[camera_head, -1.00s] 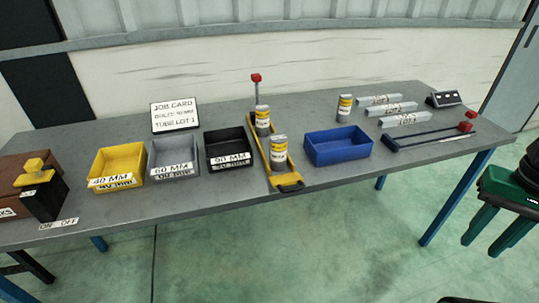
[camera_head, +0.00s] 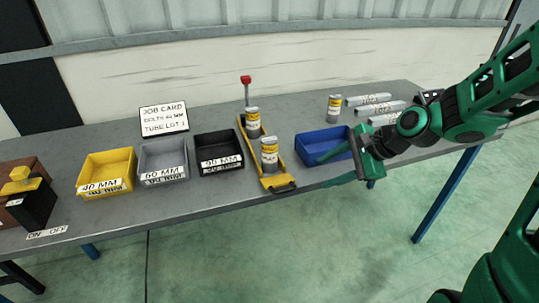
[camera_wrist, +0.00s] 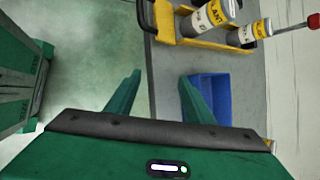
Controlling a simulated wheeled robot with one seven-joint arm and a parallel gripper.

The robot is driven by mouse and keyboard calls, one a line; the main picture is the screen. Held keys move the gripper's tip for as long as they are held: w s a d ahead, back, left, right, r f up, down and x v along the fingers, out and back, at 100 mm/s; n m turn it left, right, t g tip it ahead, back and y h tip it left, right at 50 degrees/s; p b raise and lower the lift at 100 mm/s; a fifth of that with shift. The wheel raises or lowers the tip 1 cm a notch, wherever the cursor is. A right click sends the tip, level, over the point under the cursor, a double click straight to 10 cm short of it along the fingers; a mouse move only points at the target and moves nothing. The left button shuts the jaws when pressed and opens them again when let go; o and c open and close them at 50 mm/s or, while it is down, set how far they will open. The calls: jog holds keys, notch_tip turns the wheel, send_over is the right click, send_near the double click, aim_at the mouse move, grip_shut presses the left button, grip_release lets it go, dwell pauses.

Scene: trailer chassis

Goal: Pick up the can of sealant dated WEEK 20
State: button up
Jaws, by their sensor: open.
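The front can (camera_head: 269,155) and the rear can (camera_head: 253,122) stand upright in a yellow tray (camera_head: 280,183). The third can (camera_head: 334,107) stands behind the blue bin. No week date is legible on any can. In the wrist view, the front can (camera_wrist: 213,18) and rear can (camera_wrist: 250,33) show at the top right. My gripper (camera_head: 336,168) is open and empty, by the front of the blue bin, right of the front can; its fingers also show in the wrist view (camera_wrist: 158,84).
The blue bin (camera_head: 311,149) is beside my gripper. Black (camera_head: 219,165), grey (camera_head: 164,174) and yellow (camera_head: 107,184) bins stand left of the tray. A red-topped post (camera_head: 246,81) rises behind the rear can. Grey tubes (camera_head: 368,99) lie at right. A job card (camera_head: 163,118) stands behind.

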aim_at(269, 154)
jog(key=w+a+r+m+y, duration=0.1)
jog(key=w+a+m, duration=0.1)
jog(key=a, duration=0.2)
jog(key=w+a+m+t+y, duration=0.1)
jog(key=w+a+m+y, duration=0.1)
jog(key=a, duration=0.3)
jog(key=w+a+r+m+t+y, duration=0.1)
jog(key=w+a+m+y, duration=0.1)
jog(key=a, duration=0.3)
jog(key=shift+w+a+r+m, duration=0.15)
jog(key=shift+w+r+m, duration=0.05)
jog(key=shift+w+m, duration=0.25)
jog(key=shift+w+a+r+m, duration=0.1)
jog(key=shift+w+r+m, duration=0.05)
jog(key=shift+w+m, duration=0.3)
jog(key=shift+r+x, duration=0.1)
jog(key=shift+x, duration=1.3)
jog(key=shift+r+x, duration=0.15)
jog(key=shift+x, duration=1.3)
jog(key=shift+w, duration=0.25)
jog(key=c, duration=1)
